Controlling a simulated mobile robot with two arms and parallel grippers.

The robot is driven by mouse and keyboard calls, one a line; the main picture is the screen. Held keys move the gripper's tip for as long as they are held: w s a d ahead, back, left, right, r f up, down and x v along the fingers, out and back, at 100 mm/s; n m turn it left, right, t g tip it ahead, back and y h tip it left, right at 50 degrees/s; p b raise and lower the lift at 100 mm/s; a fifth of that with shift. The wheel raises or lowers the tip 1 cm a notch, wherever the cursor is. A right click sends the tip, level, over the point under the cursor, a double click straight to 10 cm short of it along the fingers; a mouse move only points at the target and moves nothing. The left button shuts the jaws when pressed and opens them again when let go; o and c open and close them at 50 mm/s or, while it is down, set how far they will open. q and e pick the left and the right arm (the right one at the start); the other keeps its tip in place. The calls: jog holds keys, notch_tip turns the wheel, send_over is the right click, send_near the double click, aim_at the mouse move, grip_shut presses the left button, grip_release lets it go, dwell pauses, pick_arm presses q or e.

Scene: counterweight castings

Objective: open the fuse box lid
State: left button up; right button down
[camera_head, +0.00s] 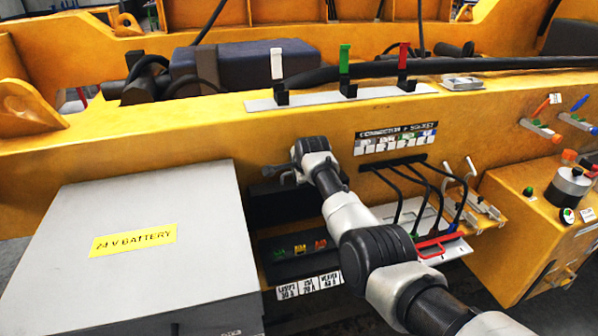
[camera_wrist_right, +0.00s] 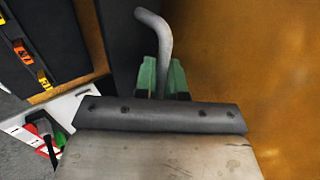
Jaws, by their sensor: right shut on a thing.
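The fuse box (camera_head: 302,264) is black, mounted low on the yellow frame, with green, yellow and red fuses showing in its open front part. A dark panel (camera_head: 283,208), which looks like its lid, stands behind and above the fuses. My right gripper (camera_head: 277,178) is at the top of that panel, close to the yellow wall. In the right wrist view its green fingers (camera_wrist_right: 162,77) are shut on a bent grey rod (camera_wrist_right: 154,35). Whether the rod joins the panel is hidden. My left gripper is out of view.
A grey battery box (camera_head: 130,215) with a yellow label stands left of the fuse box. Black cables (camera_head: 405,185) hang from the connector panel to the right, above a red handle (camera_head: 440,243). Coloured levers (camera_head: 343,62) stand on the beam above.

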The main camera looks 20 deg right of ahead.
jog(key=shift+w, duration=0.1)
dwell(0.3)
jog(key=c, duration=1.2)
grip_release()
jog(key=shift+f, duration=0.1)
jog(key=shift+c, duration=0.2)
jog(key=shift+s+r, duration=0.4)
jog(key=shift+r, duration=0.2)
jog(key=v, duration=0.9)
jog(key=shift+s+r+b, duration=0.15)
jog(key=shift+r+b, duration=0.05)
jog(key=shift+b, duration=0.25)
jog(key=shift+d+f, duration=0.1)
